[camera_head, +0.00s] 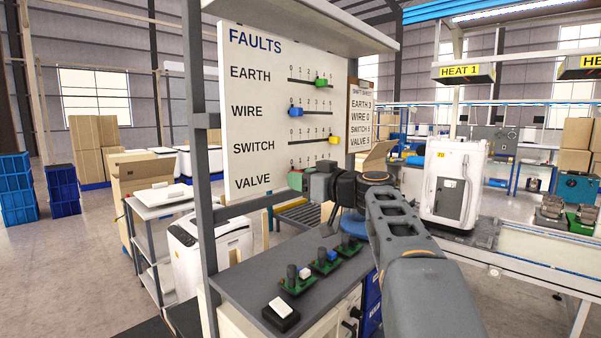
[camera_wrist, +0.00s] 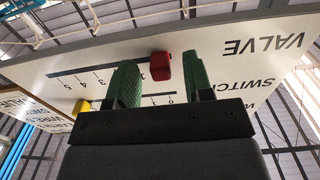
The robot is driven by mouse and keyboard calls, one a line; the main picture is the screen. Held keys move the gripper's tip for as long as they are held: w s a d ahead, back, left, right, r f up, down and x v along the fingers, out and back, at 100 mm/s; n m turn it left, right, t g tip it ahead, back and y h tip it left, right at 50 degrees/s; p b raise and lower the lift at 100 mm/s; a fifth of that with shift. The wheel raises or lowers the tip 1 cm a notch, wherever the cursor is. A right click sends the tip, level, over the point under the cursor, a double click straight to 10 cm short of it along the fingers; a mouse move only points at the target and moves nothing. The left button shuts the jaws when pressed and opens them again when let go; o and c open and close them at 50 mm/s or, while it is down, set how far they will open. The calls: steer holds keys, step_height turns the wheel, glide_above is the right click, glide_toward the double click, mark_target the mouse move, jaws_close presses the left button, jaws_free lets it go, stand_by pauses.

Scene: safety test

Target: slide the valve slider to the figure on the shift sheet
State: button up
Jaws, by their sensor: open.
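Contact cannot be told. In the head view my gripper (camera_head: 308,181) is at the valve row of the white faults board (camera_head: 250,118), largely hiding the slider and scale. The shift sheet (camera_head: 361,118), right of the board, reads earth 3, wire 0, switch 5, valve 5.
The green earth slider (camera_head: 321,82), blue wire slider (camera_head: 296,112) and yellow switch slider (camera_head: 334,140) are on the rows above. Below is a grey bench (camera_head: 240,285) with small green circuit boards (camera_head: 297,284) and a black block with a white top (camera_head: 281,308).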

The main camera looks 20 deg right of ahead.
steer(key=shift+w+a, duration=0.25)
steer(key=shift+w, duration=0.35)
jaws_close()
